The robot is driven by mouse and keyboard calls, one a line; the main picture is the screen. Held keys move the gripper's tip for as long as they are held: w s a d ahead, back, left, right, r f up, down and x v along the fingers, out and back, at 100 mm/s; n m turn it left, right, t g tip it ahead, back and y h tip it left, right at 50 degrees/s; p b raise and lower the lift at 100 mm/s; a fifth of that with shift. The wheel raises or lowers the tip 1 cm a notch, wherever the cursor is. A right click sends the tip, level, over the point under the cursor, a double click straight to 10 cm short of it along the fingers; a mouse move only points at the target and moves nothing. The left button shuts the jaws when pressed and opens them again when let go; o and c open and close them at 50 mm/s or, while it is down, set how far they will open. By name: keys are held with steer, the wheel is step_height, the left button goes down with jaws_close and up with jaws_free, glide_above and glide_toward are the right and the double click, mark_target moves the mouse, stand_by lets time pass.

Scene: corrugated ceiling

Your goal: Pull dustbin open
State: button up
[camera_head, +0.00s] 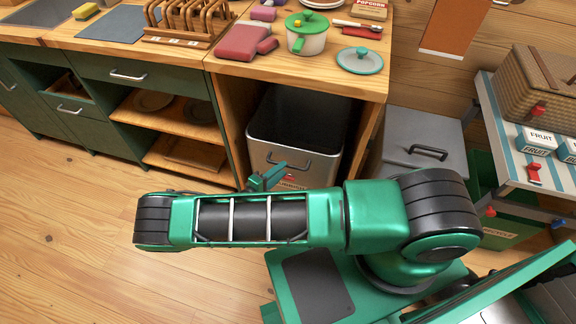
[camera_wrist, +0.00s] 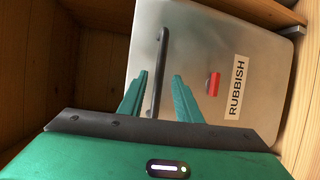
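The dustbin (camera_head: 262,150) is a silver-grey metal bin with an open top, standing in the bay under the wooden counter. Its dark bar handle (camera_head: 297,156) is on the front. In the wrist view, the dustbin front (camera_wrist: 200,48) carries a RUBBISH label and a small red piece, and the handle (camera_wrist: 164,60) runs nearly upright. My gripper (camera_wrist: 157,85) is open, with one green finger on each side of the handle in the picture. I cannot tell whether the fingers touch it. In the head view my gripper (camera_head: 272,176) is at the dustbin's front, partly hidden by my arm.
The wooden counter (camera_head: 330,78) above bears a green-lidded pot (camera_head: 306,42) and other kitchen items. A grey lidded bin (camera_head: 424,128) stands to the right. Green cabinets (camera_head: 165,75) with open shelves are at left. The wooden floor (camera_head: 75,220) at front left is clear.

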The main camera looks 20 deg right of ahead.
mark_target(299, 152)
steer(key=shift+x, duration=2.3)
